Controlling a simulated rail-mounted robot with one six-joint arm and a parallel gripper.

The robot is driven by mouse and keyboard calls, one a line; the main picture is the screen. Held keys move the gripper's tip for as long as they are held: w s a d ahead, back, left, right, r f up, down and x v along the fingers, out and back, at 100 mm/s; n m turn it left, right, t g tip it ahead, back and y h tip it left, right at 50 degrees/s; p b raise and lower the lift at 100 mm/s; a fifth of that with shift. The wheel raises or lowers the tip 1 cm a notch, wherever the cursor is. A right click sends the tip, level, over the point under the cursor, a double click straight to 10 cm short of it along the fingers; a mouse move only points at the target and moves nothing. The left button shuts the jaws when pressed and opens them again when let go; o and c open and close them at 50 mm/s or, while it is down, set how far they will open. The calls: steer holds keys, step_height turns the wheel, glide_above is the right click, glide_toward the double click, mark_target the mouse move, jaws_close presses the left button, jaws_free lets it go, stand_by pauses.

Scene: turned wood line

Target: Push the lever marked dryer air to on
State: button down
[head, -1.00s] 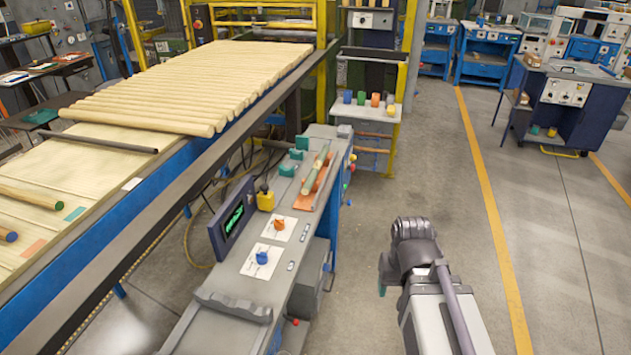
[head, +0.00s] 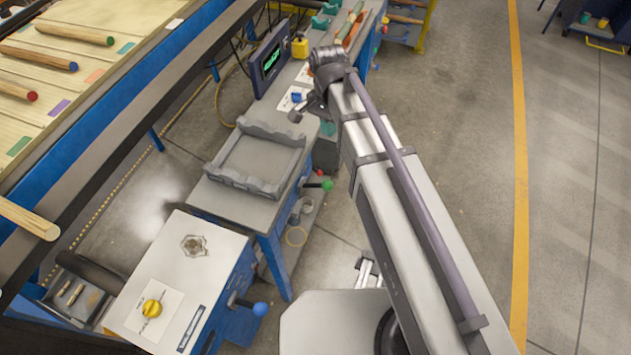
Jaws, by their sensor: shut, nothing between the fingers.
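No label reading dryer air can be read in the head view, so I cannot tell which lever bears it. A lever with a blue ball (head: 260,309) sticks out from the side of the near white-topped cabinet. A lever with a green ball (head: 327,185) sticks out from the side of the grey bench, with a small red knob (head: 320,172) just above it. My gripper (head: 303,112) is shut and empty at the end of my arm, above the grey bench by the blue dial (head: 297,97). My arm partly hides it and the bench edge.
A grey tray (head: 257,160) sits on the bench. The near cabinet's top (head: 185,265) carries a yellow knob (head: 152,308) and a metal fitting (head: 194,245). A dark display (head: 270,60) stands farther back. A conveyor with rods is at left. Open floor (head: 455,150) lies right.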

steer(key=b, duration=1.1)
glide_toward(318, 185)
steer(key=w+d+f, duration=0.4)
steer(key=f, duration=0.1)
steer(key=s, duration=0.2)
steer(key=s+b, duration=0.1)
steer(key=shift+s+a+f, duration=0.2)
steer(key=shift+s+a, duration=0.1)
steer(key=shift+a, duration=0.05)
steer(key=shift+f, duration=0.1)
